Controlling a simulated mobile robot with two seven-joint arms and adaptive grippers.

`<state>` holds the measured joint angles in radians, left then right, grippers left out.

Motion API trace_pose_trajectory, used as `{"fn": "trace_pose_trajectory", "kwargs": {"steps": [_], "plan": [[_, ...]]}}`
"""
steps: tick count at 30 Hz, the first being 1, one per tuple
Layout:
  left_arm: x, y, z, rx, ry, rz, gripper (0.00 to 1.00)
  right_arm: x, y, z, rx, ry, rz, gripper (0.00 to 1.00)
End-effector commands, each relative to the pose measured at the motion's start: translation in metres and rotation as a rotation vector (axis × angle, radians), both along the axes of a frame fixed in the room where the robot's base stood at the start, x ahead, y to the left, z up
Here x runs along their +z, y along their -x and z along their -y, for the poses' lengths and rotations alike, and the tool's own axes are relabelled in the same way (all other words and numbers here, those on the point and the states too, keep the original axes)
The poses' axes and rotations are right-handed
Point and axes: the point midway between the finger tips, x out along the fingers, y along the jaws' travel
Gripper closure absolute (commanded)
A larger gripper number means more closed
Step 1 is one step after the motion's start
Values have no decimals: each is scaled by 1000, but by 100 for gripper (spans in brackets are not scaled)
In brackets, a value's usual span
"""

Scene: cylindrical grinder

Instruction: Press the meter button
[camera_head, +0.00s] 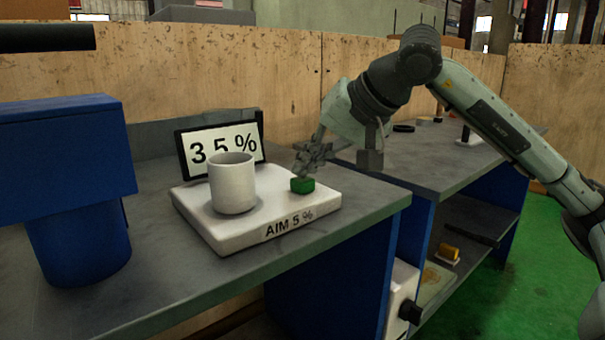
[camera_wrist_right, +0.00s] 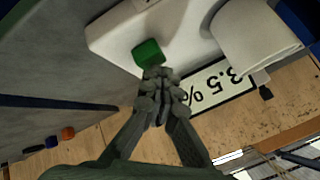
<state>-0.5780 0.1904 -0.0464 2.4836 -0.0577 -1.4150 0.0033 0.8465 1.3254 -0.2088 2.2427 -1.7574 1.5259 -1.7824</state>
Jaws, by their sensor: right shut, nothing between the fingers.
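The meter (camera_head: 215,225) is a white slab on the grey bench, with "AIM 5 %" on its front edge. Its display (camera_head: 221,143) stands behind it and reads 3.5 %. A white cup (camera_head: 232,184) stands on the slab. The green button (camera_head: 302,185) sits at the slab's right side. My right gripper (camera_head: 303,174) is shut and empty, its fingertips pointing down at the button. In the right wrist view, the fingertips (camera_wrist_right: 155,74) overlap the near edge of the green button (camera_wrist_right: 148,53); I cannot tell whether they touch it. My left gripper is not in view.
A blue machine (camera_head: 65,160) stands at the left of the bench. A wooden wall (camera_head: 200,80) runs behind. A second bench (camera_head: 420,160) at the right holds small parts, with a shelf below. The bench top in front of the meter is clear.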

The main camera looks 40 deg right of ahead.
Motion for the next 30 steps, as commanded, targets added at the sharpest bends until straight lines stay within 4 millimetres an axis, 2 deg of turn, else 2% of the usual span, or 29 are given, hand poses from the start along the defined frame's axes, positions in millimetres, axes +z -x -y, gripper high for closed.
{"fn": "trace_pose_trajectory", "kwargs": {"steps": [3,17,30], "plan": [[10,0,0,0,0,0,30,11,0,0,-1,0,1,100],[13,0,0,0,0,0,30,15,0,0,-1,-1,2,100],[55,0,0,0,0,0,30,58,0,0,-1,-1,2,100]]}}
